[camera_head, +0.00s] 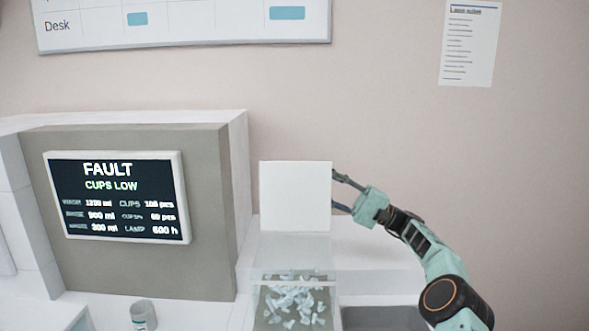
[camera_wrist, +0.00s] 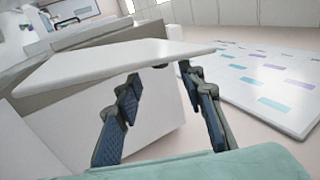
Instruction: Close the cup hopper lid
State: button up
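The cup hopper lid (camera_head: 295,196) is a plain white square panel standing upright, raised open behind the hopper. The hopper (camera_head: 258,306) below it is a clear-walled box holding many small pale cup pieces (camera_head: 292,302). My gripper (camera_head: 338,191) is at the lid's right edge, with its two fingers spread apart one above the other. In the wrist view, my gripper (camera_wrist: 163,72) is open with dark padded fingers, and the white lid (camera_wrist: 110,62) lies just beyond the fingertips. I cannot tell whether the fingers touch the lid.
A machine with a screen (camera_head: 116,196) reading "FAULT, CUPS LOW" stands left of the hopper. A small cup-like can (camera_head: 143,315) is at the front left. A dark recess (camera_head: 383,318) lies right of the hopper. The wall behind carries a board (camera_head: 180,33) and a paper sheet (camera_head: 469,42).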

aim_at(295, 171)
jog(key=p+x, duration=0.1)
jog(key=x, duration=0.7)
jog(key=shift+a+p, duration=0.1)
jog(key=shift+p, duration=0.25)
grip_shut()
